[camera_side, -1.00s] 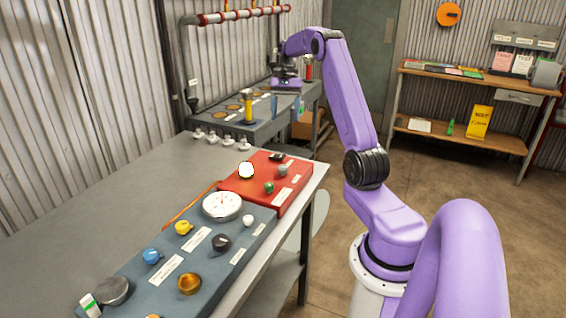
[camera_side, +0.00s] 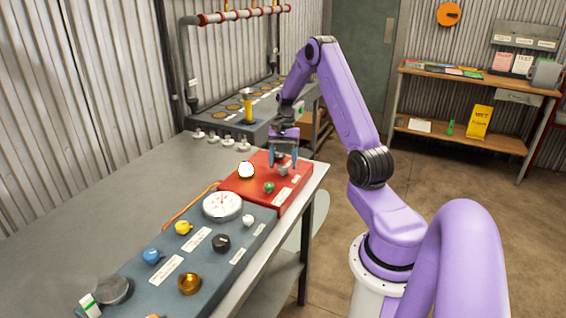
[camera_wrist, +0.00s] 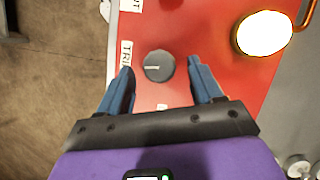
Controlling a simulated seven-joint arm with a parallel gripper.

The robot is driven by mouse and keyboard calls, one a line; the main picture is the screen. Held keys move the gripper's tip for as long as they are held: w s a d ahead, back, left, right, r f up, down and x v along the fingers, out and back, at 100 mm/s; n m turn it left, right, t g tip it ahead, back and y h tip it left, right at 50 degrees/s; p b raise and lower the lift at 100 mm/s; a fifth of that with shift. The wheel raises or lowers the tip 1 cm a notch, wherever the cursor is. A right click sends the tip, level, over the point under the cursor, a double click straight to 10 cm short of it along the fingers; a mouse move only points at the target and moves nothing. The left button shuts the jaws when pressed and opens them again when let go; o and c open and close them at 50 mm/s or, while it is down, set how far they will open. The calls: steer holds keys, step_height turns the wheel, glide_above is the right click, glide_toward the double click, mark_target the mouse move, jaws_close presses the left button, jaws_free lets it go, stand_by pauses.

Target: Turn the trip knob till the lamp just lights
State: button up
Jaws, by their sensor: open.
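The trip knob (camera_wrist: 158,66) is a dark grey round knob with a pale pointer line, on a red panel (camera_wrist: 222,28) beside a partly hidden label that begins "TRI". In the side view a grey knob (camera_side: 283,170) shows on the red box (camera_side: 240,187) just below my gripper (camera_side: 284,157). In the wrist view my gripper (camera_wrist: 160,75) is open, with one blue finger on each side of the knob and gaps between. I cannot tell how far above the panel the fingertips are. The lamp (camera_wrist: 263,33) is bright white with a yellowish rim; it also shows in the side view (camera_side: 246,170).
A grey-blue panel (camera_side: 208,267) in front carries a white dial gauge (camera_side: 222,206) and several knobs. An orange cable (camera_side: 187,208) runs beside it. The left of the table (camera_side: 110,212) is clear.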

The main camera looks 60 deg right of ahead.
steer(key=shift+a+f, duration=0.1)
steer(key=shift+f, duration=0.15)
steer(key=c, duration=1.1)
steer(key=shift+n+g+h, duration=0.3)
steer(key=shift+n+g, duration=0.1)
steer(key=shift+n, duration=0.6)
steer(key=o, duration=1.1)
steer(key=shift+r, duration=0.1)
steer(key=v, duration=1.7)
